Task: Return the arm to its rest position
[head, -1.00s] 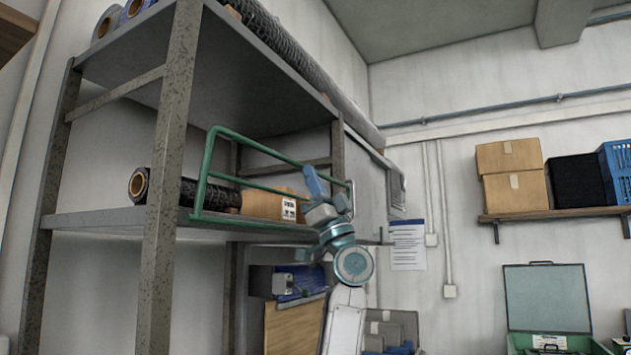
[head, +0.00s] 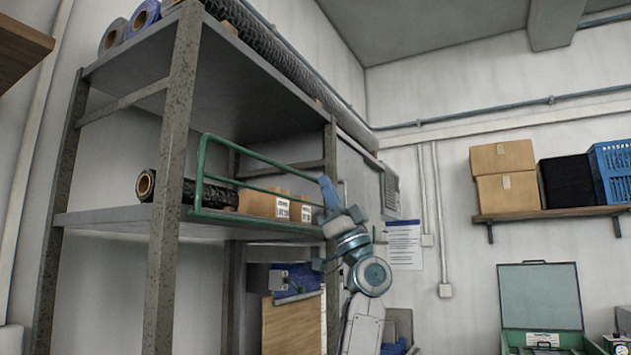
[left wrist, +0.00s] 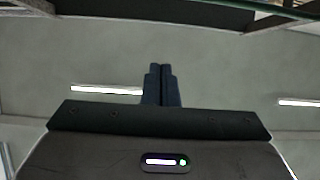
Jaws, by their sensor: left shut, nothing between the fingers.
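My left gripper (head: 325,182) is raised in front of the right end of the grey metal shelf rack, with its blue fingers pointing up. In the left wrist view its two dark fingers (left wrist: 161,84) lie together, shut with nothing between them. Behind them that view shows the ceiling with bright lamps. My left arm rises from the bottom of the head view, right of the rack. My right gripper is in neither view.
The rack's middle shelf (head: 110,219) has a green rail (head: 250,187) along its front, close to my gripper. Behind the rail are a black roll (head: 180,191) and cardboard boxes (head: 262,203). Open space lies right of my arm, before the wall with a paper notice (head: 404,243).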

